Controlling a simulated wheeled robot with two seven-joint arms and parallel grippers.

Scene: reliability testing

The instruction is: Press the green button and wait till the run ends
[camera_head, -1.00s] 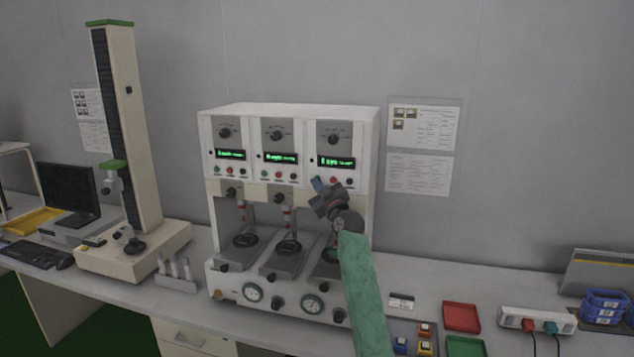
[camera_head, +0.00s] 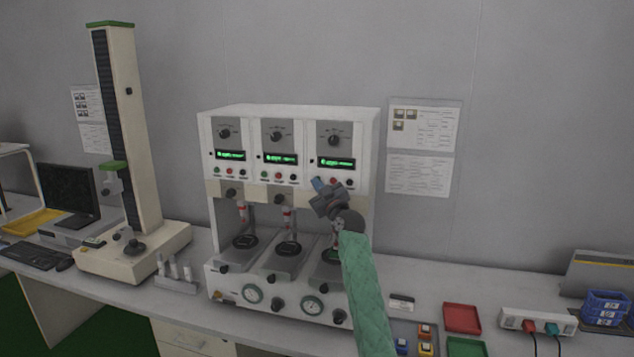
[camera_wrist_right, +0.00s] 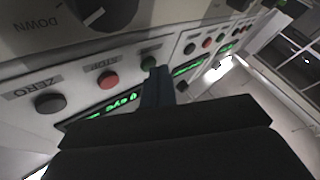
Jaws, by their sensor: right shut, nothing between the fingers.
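The white three-station test machine (camera_head: 290,112) stands on the bench, with a knob, a lit green display and small buttons on each panel. My right gripper (camera_head: 317,183) is shut and empty at the lower left of the right-hand panel. In the right wrist view its closed fingertips (camera_wrist_right: 155,78) are at the green button (camera_wrist_right: 149,62), touching or very nearly touching it; I cannot tell if it is pressed in. Beside it are a red button (camera_wrist_right: 107,80) and a dark button (camera_wrist_right: 48,103) under the ZERO label. My left gripper is not in view.
A tall test stand (camera_head: 128,130) and a dark monitor (camera_head: 68,190) stand to the left. A red tray (camera_head: 461,317), power strip (camera_head: 537,320) and blue bins (camera_head: 604,305) lie to the right.

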